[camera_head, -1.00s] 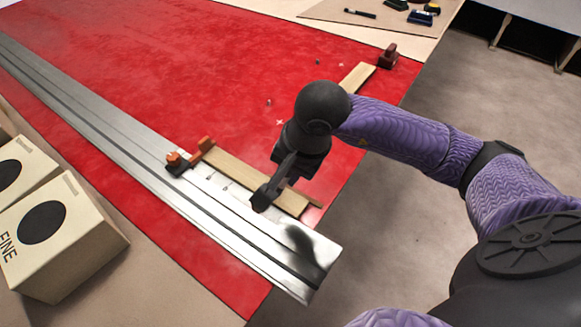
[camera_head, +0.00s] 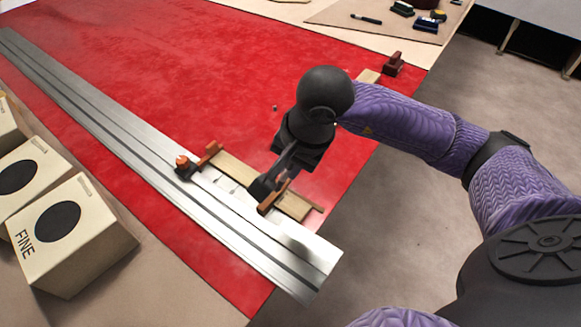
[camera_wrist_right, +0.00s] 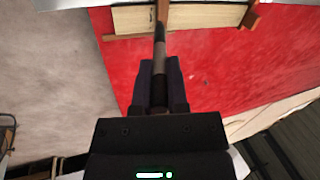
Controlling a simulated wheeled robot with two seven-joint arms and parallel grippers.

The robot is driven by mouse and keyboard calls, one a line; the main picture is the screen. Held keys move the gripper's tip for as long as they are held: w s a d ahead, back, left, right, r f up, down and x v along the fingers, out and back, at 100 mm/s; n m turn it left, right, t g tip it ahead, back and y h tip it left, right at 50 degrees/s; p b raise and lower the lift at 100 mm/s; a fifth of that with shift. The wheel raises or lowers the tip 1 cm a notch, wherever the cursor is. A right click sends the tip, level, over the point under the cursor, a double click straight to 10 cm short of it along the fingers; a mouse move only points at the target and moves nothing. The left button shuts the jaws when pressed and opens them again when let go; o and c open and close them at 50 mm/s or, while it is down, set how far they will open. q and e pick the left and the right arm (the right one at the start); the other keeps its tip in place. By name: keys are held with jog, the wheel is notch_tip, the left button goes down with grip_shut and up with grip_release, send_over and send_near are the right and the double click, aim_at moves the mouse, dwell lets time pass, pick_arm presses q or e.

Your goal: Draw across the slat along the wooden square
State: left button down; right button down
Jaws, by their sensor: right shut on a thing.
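My right gripper (camera_head: 280,172) is shut on a dark, slim marking tool (camera_wrist_right: 159,42), probably a pen. The tool points at the slat, close beside the square's crossing arm. Whether its tip touches the wood is unclear. My left gripper is out of view.
The long metal rail (camera_head: 130,140) runs diagonally over the red sheet (camera_head: 130,60). Pale boxes (camera_head: 70,240) stand at left. A dark red block (camera_head: 393,63) sits by another wood piece (camera_head: 368,76). Small tools (camera_head: 426,24) lie at the back.

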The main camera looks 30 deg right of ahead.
notch_tip(320, 180, up, 9)
jog(key=p, duration=0.5)
jog(key=shift+f+p, duration=0.1)
jog(key=shift+p, duration=0.25)
jog(key=shift+f, duration=0.15)
